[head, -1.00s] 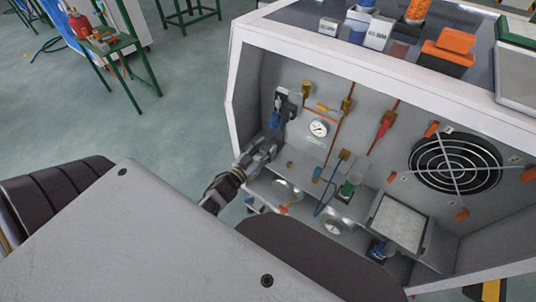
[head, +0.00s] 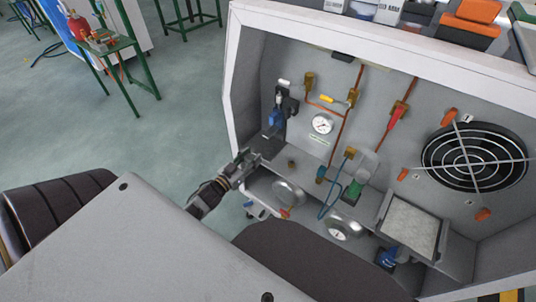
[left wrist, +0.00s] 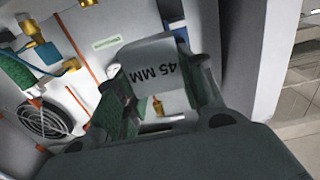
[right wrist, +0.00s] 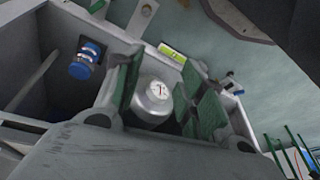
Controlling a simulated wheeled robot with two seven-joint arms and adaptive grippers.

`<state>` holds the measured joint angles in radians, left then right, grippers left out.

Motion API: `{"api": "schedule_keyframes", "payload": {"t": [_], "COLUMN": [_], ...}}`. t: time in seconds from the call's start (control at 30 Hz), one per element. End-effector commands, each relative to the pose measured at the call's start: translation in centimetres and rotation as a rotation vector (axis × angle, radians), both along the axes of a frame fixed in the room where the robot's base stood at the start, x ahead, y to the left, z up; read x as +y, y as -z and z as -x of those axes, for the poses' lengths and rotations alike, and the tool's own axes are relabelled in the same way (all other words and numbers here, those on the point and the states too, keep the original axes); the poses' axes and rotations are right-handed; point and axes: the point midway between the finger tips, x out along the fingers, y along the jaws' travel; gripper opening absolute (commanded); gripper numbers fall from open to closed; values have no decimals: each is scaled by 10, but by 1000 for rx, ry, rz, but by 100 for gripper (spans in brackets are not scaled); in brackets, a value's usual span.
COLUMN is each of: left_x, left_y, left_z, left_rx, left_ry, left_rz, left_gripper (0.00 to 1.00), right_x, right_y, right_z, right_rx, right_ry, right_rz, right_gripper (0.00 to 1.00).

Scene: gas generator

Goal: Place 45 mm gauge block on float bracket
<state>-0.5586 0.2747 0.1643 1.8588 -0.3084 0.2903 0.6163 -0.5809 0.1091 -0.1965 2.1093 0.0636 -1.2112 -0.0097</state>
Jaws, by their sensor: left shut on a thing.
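The 45 mm gauge block (left wrist: 156,66) is a light grey block marked "45 MM" in the left wrist view. My left gripper (left wrist: 160,95) is shut on it, with green pads at its sides. In the head view my left gripper (head: 244,162) is at the cabinet's left opening edge, below a black and blue fitting (head: 279,113) on the back wall. I cannot tell for sure which part is the float bracket. My right gripper (right wrist: 160,95) is open in the right wrist view. A round silver part with a white dial (right wrist: 155,98) shows between its fingers; the head view does not show this gripper.
The white cabinet (head: 238,75) has a pressure gauge (head: 322,124), copper pipes, valves and a fan (head: 475,158) inside. A tray with a pale panel (head: 410,226) stands out at the lower right. A green stand (head: 135,75) is on the floor at the left.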

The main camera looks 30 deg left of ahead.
Motion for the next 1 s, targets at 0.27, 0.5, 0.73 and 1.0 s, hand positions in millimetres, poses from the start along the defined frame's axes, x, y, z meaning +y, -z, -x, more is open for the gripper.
{"api": "schedule_keyframes", "payload": {"t": [0.27,0.5,0.73,1.0], "left_x": [17,31,39,41], "left_y": [26,43,52,53], "left_z": [5,9,11,12], "left_rx": [0,0,0,-1], "left_ry": [-5,-11,-14,-15], "left_rz": [-2,-1,-1,1], "left_gripper": [10,10,10,10], "right_x": [2,4,4,4], "right_y": [-19,-37,-50,-54], "right_z": [0,3,7,8], "right_rx": [-18,-31,-38,-40], "right_ry": [-6,-12,-16,-17], "right_rz": [-12,-22,-27,-28], "right_gripper": [40,40,40,40]}}
